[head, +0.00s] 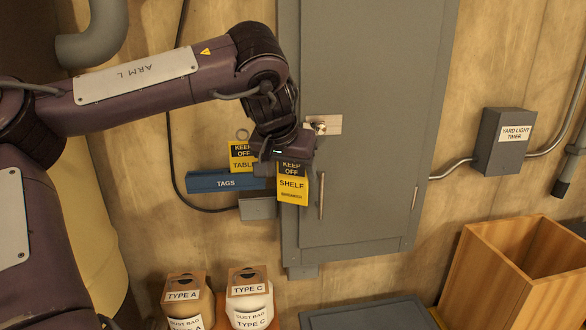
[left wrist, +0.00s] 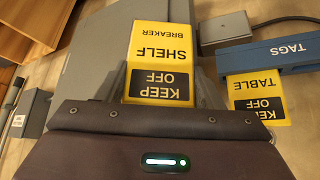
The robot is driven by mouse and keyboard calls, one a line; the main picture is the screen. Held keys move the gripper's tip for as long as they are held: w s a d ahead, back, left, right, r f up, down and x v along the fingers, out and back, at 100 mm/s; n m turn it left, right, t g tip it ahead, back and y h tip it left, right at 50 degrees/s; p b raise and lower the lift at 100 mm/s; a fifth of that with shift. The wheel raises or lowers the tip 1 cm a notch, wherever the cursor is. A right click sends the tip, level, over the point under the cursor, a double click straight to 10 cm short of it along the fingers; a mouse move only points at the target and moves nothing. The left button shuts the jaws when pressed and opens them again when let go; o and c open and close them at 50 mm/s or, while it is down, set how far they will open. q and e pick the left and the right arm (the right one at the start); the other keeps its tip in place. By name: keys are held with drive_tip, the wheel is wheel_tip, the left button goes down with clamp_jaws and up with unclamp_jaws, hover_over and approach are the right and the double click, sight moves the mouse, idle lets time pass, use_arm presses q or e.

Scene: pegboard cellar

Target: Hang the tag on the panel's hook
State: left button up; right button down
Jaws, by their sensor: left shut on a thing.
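My left gripper (head: 290,153) is shut on a yellow and black tag (head: 292,190) reading "KEEP OFF SHELF BREAKER". The tag hangs down from the jaws in front of the grey panel's (head: 365,100) left edge; its top is hidden by the gripper. The tag also shows upside down in the left wrist view (left wrist: 161,45). The panel's hook (head: 319,127) sits on a pale plate, just above and right of my gripper. Whether the tag touches the panel I cannot tell. My right gripper is not in view.
A second tag, "KEEP OFF TABLE" (head: 242,160), is at the blue TAGS rack (head: 205,182), left of my gripper. The panel has a vertical handle (head: 321,196). A wooden box (head: 490,270) is lower right.

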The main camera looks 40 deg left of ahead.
use_arm(q)
drive_tip(key=shift+w+a, duration=0.1)
drive_tip(key=shift+a, duration=0.3)
drive_tip(key=w+a, duration=0.1)
drive_tip(key=a, duration=0.1)
drive_tip(key=w+a+f+p, duration=0.1)
drive_tip(key=w, duration=0.1)
drive_tip(key=shift+a+f, duration=0.15)
drive_tip(key=shift+a, duration=0.2)
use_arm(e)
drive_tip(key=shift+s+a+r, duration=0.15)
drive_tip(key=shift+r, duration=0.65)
use_arm(q)
drive_tip(key=o, duration=1)
